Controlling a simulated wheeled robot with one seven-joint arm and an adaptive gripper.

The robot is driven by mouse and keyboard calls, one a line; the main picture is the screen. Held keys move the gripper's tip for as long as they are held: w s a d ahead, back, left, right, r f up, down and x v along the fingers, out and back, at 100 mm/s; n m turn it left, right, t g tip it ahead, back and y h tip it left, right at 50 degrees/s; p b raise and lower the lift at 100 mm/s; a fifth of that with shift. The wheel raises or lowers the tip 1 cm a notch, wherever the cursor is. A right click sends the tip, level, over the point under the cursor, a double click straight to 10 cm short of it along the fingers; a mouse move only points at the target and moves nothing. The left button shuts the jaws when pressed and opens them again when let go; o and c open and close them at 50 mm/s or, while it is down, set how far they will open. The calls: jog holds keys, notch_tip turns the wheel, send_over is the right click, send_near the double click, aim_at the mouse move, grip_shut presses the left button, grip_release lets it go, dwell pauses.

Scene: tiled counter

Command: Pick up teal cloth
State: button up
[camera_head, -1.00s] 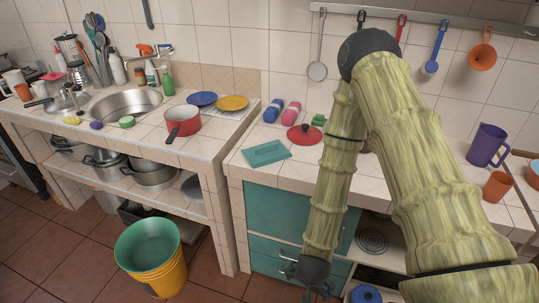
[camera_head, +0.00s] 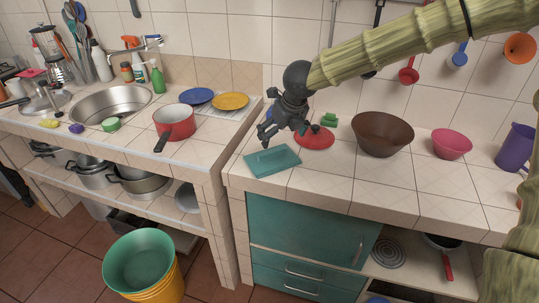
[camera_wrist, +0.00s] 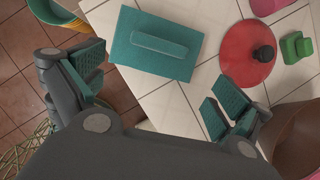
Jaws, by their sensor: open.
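A flat teal rectangle with a raised bar on top (camera_head: 272,160) lies on the tiled counter near its left front corner; I take it as the teal cloth. It also shows whole in the wrist view (camera_wrist: 157,42), beyond my fingers and a little left of the middle between them. My gripper (camera_head: 286,134) is above and just behind it in the head view. In the wrist view my gripper (camera_wrist: 155,95) has its teal-padded fingers wide apart, with nothing between them. The fingers look apart from the teal piece.
A red lid (camera_head: 314,138) lies close on the right, with a green item (camera_head: 329,120) behind it. A brown bowl (camera_head: 383,134) and a pink bowl (camera_head: 452,144) stand farther right. The counter ends just left of the teal piece; a green bucket (camera_head: 139,258) is on the floor.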

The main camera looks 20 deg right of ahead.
aim_at(273, 152)
jog(key=shift+w+p+x, duration=0.2)
jog(key=shift+p+x, duration=0.2)
jog(key=shift+x, duration=2.25)
jog(key=shift+w+p+x, duration=0.2)
jog(key=shift+p+x, duration=0.2)
jog(key=shift+x, duration=2.2)
jog(key=shift+a+r, duration=0.15)
jog(key=c, duration=0.8)
jog(key=shift+o, duration=0.2)
jog(key=shift+r, duration=0.1)
notch_tip(273, 152, up, 10)
jog(key=shift+b, duration=0.45)
